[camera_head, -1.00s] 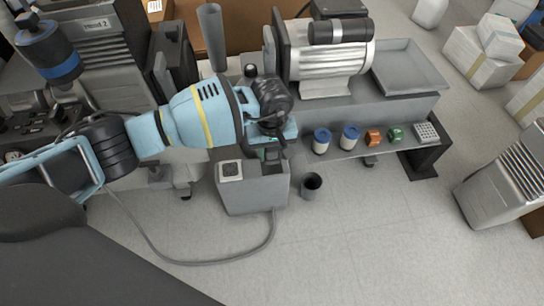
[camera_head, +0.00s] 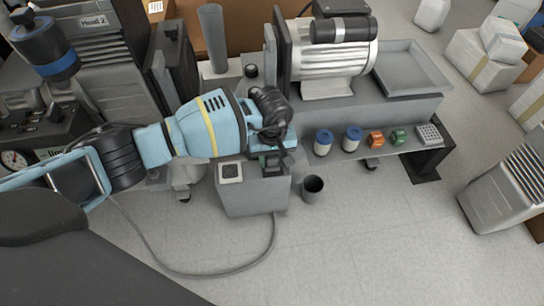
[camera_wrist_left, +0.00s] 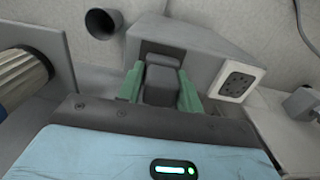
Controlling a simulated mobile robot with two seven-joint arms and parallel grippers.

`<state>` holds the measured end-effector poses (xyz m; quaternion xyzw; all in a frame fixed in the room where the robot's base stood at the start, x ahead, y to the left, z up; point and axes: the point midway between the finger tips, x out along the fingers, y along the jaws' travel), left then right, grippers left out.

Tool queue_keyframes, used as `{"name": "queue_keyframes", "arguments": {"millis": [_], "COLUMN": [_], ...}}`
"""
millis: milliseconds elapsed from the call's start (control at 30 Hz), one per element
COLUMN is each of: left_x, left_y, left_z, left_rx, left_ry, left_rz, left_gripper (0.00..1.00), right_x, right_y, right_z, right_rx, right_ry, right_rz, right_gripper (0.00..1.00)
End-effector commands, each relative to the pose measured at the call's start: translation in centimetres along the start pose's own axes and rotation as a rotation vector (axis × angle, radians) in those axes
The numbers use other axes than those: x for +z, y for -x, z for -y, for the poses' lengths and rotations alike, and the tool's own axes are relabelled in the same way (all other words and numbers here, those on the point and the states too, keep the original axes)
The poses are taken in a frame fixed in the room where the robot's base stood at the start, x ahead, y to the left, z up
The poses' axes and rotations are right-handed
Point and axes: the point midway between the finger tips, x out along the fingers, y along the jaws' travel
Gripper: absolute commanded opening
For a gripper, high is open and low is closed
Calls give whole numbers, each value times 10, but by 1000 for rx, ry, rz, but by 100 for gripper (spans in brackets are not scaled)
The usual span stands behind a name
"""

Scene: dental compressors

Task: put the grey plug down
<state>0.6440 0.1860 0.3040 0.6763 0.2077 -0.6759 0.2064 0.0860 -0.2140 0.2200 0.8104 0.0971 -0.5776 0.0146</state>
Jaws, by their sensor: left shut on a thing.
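The grey plug (camera_wrist_left: 162,84) shows in the left wrist view, held between the green fingers of my left gripper (camera_wrist_left: 161,90). In the head view my left gripper (camera_head: 274,161) is over the top of a grey box (camera_head: 252,196), near its back right; the arm hides most of the plug there. The wrist view shows the plug close to a dark recess in the box (camera_wrist_left: 195,42); I cannot tell whether they touch. A pale socket plate (camera_head: 231,172) is on the box, left of the gripper, and it also shows in the wrist view (camera_wrist_left: 239,82). My right gripper is out of view.
A dark cup (camera_head: 313,188) stands right of the box. A low shelf (camera_head: 345,152) holds blue-lidded jars (camera_head: 352,138) and orange and green pieces. A grey cable (camera_head: 205,274) loops across the floor. The floor in front is otherwise clear.

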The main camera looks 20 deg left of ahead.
Motion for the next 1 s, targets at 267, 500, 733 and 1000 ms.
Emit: {"name": "queue_keyframes", "arguments": {"millis": [267, 500, 733, 1000], "left_x": [0, 0, 0, 0], "left_y": [-6, -7, -7, 13], "left_z": [0, 0, 0, 0], "left_rx": [2, 1, 1, 2], "left_ry": [0, 0, 0, 0], "left_rz": [-1, 0, 0, -1], "left_gripper": [0, 55, 57, 57], "right_x": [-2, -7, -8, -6], "right_y": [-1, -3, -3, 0], "right_z": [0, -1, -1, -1], "right_rx": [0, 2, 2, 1], "right_ry": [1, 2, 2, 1], "right_rz": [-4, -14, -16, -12], "right_gripper": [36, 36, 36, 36]}}
